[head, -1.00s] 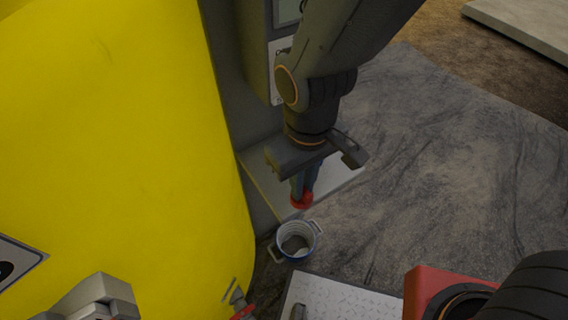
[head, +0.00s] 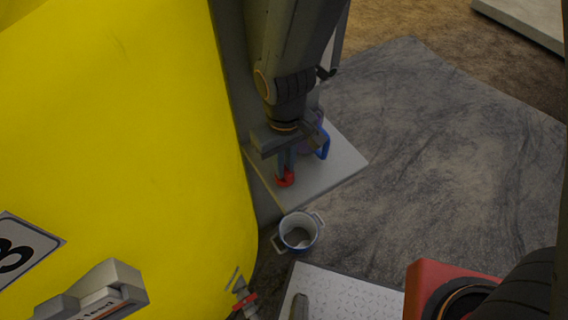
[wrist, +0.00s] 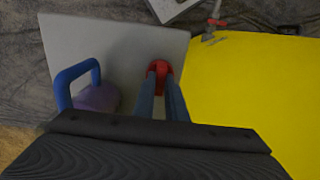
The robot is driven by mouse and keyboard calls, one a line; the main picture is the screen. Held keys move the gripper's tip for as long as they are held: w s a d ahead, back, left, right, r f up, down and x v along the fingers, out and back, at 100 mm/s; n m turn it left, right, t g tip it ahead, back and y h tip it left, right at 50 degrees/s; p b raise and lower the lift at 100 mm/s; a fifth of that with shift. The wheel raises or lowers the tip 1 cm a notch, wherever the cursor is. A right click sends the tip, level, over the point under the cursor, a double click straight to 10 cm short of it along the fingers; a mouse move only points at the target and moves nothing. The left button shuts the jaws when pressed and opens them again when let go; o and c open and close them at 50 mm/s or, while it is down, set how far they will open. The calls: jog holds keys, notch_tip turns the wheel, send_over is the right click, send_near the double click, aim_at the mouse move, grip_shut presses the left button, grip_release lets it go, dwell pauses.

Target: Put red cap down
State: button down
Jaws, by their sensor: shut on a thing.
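The red cap (head: 285,178) is between the fingertips of my gripper (head: 286,169), which is shut on it. In the head view the cap shows over the light grey shelf (head: 332,172) beside the yellow tank. In the wrist view the cap (wrist: 160,72) is at the ends of the two blue-grey fingers, over the same pale plate (wrist: 120,40). I cannot tell whether the cap touches the plate.
A purple object with a blue handle (head: 324,146) stands on the shelf right beside my gripper. A white and blue pot (head: 299,232) is in front of the shelf. The yellow tank (head: 120,130) rises close on the left. The shelf's right part is clear.

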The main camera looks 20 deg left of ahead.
jog(key=shift+w+a+f, duration=0.15)
jog(key=shift+f, duration=0.25)
jog(key=shift+f, duration=0.15)
jog(key=c, duration=1.8)
grip_release()
jog(key=shift+r, duration=3.95)
